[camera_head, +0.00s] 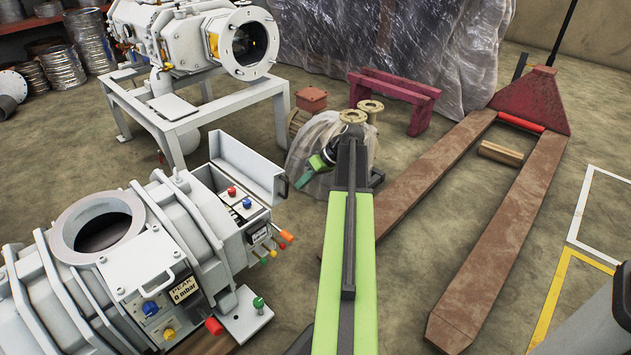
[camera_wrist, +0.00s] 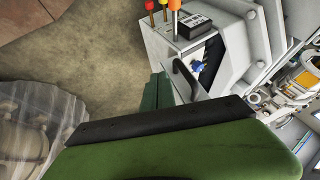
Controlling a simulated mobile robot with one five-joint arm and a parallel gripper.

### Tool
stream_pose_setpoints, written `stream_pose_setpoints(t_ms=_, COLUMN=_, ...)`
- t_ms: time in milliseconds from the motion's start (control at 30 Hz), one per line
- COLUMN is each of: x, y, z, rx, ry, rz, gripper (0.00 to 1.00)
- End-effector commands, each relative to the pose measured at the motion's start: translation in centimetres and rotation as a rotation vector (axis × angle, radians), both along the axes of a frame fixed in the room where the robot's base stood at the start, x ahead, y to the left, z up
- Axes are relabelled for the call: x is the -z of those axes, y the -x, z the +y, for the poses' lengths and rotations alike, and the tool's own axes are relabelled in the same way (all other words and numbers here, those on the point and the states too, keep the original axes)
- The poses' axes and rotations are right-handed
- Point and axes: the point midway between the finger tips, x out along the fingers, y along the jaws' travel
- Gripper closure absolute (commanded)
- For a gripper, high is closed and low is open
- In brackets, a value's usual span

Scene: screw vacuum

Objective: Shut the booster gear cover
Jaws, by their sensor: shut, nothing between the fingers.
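The booster gear cover (camera_head: 250,165) is a white, shallow, tray-like lid. In the head view it stands raised along the far side of an open box (camera_head: 228,208) on the white pump at the lower left. Red and blue knobs show inside the box. My gripper (camera_head: 304,178), green with a black wrist, is to the right of the cover and seems apart from it. In the wrist view my gripper (camera_wrist: 165,92) is shut and empty, close to the box's side (camera_wrist: 165,45). A dark curved piece and a blue knob show beside the fingers. I cannot make out the cover there.
Orange, yellow and red knobs (camera_head: 286,236) stick out from the box front. A second pump on a white frame (camera_head: 180,112) stands behind. A plastic-wrapped item (camera_head: 312,145) is behind my gripper.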

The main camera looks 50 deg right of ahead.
Motion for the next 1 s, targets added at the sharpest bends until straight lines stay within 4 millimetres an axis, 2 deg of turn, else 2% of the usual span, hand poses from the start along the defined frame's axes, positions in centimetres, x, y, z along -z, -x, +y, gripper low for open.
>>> stream_pose_setpoints(t_ms=33, x=-0.6, y=-0.1, z=1.0, rx=-0.002, ry=0.0, rz=0.0, gripper=1.0)
stream_pose_setpoints(t_ms=200, x=-0.7, y=-0.5, z=2.1, rx=0.0, ry=0.0, rz=0.0, gripper=1.0)
stream_pose_setpoints(t_ms=500, x=-0.7, y=-0.6, z=2.3, rx=0.0, ry=0.0, rz=0.0, gripper=1.0)
stream_pose_setpoints(t_ms=533, x=-0.7, y=-0.8, z=0.6, rx=0.002, ry=0.0, rz=0.001, gripper=1.0)
stream_pose_setpoints(t_ms=600, x=-0.7, y=-0.6, z=1.8, rx=-0.002, ry=0.002, rz=0.0, gripper=1.0)
stream_pose_setpoints(t_ms=700, x=-0.9, y=-0.7, z=2.5, rx=-0.003, ry=0.012, rz=0.001, gripper=1.0)
stream_pose_setpoints(t_ms=1000, x=-1.2, y=-0.7, z=3.3, rx=-0.004, ry=0.06, rz=0.005, gripper=1.0)
